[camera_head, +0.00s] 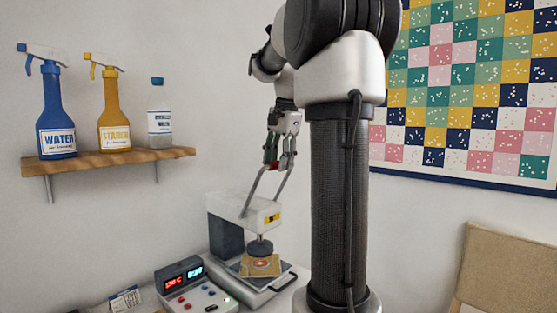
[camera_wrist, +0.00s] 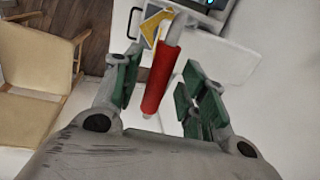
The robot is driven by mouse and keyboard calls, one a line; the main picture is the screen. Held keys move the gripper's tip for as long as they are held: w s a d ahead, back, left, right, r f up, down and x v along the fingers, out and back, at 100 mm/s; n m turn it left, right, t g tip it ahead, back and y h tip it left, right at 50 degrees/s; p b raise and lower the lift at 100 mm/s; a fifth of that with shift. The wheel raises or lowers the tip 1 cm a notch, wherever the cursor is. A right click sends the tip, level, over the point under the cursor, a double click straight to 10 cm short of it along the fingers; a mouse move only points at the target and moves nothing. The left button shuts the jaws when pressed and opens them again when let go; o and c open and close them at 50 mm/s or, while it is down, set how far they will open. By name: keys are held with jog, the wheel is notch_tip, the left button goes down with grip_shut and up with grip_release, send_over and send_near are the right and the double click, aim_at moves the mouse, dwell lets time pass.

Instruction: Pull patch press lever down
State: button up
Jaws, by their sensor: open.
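The patch press (camera_head: 262,216) is a white machine with a dark column on a white base. Its grey lever (camera_head: 257,190) stands raised, topped by a red grip (camera_head: 272,166). My gripper (camera_head: 279,160) is at the top of the lever, pointing down. In the wrist view the red grip (camera_wrist: 165,85) lies between the two green-padded fingers of my gripper (camera_wrist: 160,92). The fingers are open, with visible gaps beside the grip. A round press head (camera_head: 260,247) hangs over a tan patch (camera_head: 260,265) with an orange emblem.
A control box (camera_head: 190,290) with red and blue displays stands left of the press. A wooden shelf (camera_head: 120,160) with several bottles is on the left wall. A patchwork quilt (camera_head: 470,90) hangs at the right. A beige chair (camera_head: 505,265) stands at lower right.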

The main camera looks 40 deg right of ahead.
grip_shut()
jog(key=shift+s+f, duration=0.1)
jog(key=s+f+t, duration=0.3)
jog(key=s+f, duration=0.2)
jog(key=f, duration=0.4)
jog(key=s+d+f+t, duration=0.1)
jog(key=s+f+t, duration=0.2)
jog(key=s+f, duration=0.3)
notch_tip(320, 180, down, 4)
jog(key=shift+d+f+y, duration=0.2)
jog(key=shift+d+y, duration=0.05)
jog(key=shift+y, duration=0.15)
grip_release()
jog(key=shift+w, duration=0.15)
